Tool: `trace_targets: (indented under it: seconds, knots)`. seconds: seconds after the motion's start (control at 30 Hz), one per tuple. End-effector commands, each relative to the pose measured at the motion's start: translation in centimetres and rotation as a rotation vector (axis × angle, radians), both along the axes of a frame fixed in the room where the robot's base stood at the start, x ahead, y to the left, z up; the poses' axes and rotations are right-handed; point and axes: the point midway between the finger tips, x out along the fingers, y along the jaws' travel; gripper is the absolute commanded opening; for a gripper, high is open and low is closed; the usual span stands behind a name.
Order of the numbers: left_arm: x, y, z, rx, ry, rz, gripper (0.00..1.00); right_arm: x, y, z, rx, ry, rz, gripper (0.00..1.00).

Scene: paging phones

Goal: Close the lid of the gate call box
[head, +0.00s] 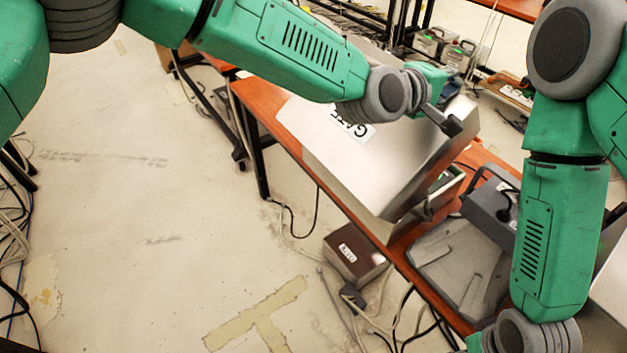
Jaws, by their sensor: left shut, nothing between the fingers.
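The gate call box (370,165) is a silver metal box with a white GATE label, on the orange-brown table. Its broad labelled panel is tilted and its side faces right. A dark gap with a greenish part shows near its lower right side, so the lid looks not flush, though the hinge is hidden. My left gripper (447,122) is shut and empty at the panel's upper right edge. It looks close to or touching the metal; I cannot tell which. My right arm hangs at the right; its fingers are beyond the bottom edge.
A flat grey case (455,265) and a grey device with a black cable (492,208) lie right of the box. A brown labelled box (354,252) and loose cables lie below the table's edge. Another table stands behind with small units (455,52).

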Motion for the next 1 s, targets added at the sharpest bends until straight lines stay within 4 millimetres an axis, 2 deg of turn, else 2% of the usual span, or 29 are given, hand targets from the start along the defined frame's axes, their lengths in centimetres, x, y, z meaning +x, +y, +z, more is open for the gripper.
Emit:
trace_targets:
  seconds: [0.03, 0.2, 0.4, 0.6, 1.0]
  knots:
    - [0.6, -1.1, -1.2, -0.002, -0.001, 0.0, 0.0, 0.0, 0.0, -1.4, 0.0, 0.0, 0.0, 0.51]
    - [2.3, -3.9, -3.0, 0.003, -0.001, -0.001, 0.0, 0.0, 0.0, -3.5, 0.0, 0.0, 0.0, 0.51]
    - [3.6, -5.7, -4.3, 0.005, -0.001, -0.002, 0.0, 0.0, 0.0, -5.1, 0.0, 0.0, 0.0, 0.51]
    - [4.3, -6.2, -4.8, 0.003, -0.001, -0.001, 0.0, 0.0, 0.0, -5.8, 0.0, 0.0, 0.0, 0.51]
    - [4.4, -6.5, -4.9, 0.005, -0.001, -0.001, 0.0, 0.0, 0.0, -5.9, 0.0, 0.0, 0.0, 0.51]
